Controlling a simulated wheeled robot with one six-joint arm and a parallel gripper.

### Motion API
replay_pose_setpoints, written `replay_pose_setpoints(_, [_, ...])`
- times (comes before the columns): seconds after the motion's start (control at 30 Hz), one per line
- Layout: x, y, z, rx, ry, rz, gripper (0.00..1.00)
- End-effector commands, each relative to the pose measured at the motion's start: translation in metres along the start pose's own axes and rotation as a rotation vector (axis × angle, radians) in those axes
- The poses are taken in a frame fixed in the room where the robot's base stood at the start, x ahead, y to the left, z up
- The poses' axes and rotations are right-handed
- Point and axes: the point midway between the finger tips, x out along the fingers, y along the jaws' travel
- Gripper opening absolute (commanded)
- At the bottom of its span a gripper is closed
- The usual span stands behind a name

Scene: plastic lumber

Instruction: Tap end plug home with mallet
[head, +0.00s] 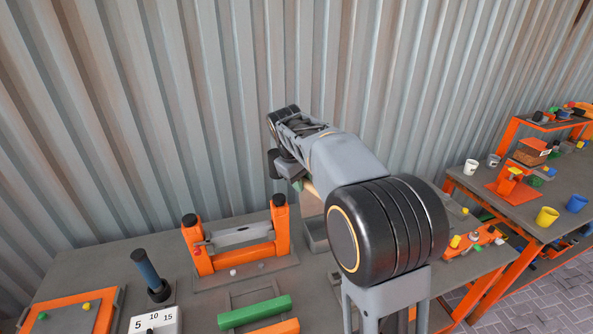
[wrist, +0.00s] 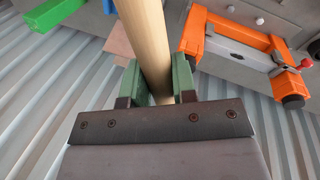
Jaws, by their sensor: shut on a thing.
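My gripper (wrist: 157,88) is shut on a pale wooden handle (wrist: 146,38), likely the mallet's, between its green finger pads. The mallet's head is not clearly seen. In the head view my gripper (head: 298,185) is raised above the bench, with a bit of the handle (head: 309,188) showing beside it. An orange fixture (head: 198,246) with a grey bar (head: 240,234) across it stands on the bench to the left of my gripper; it also shows at upper right in the wrist view (wrist: 236,47). I cannot tell which piece is the end plug.
A green bar (head: 255,311) and an orange bar (head: 276,327) lie at the front. A blue-handled tool (head: 147,270) stands at left by a numbered white block (head: 155,321). A corrugated wall (head: 200,110) rises behind the bench. My arm hides the bench's right part.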

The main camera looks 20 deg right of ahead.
Motion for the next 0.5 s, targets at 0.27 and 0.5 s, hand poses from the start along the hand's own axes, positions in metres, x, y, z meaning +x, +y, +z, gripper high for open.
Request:
replay_pose_setpoints(0.27, [0.012, -0.005, 0.000, -0.005, 0.003, 0.001, 0.00])
replay_pose_setpoints(0.5, [0.036, -0.013, -0.001, -0.007, 0.003, 0.001, 0.00])
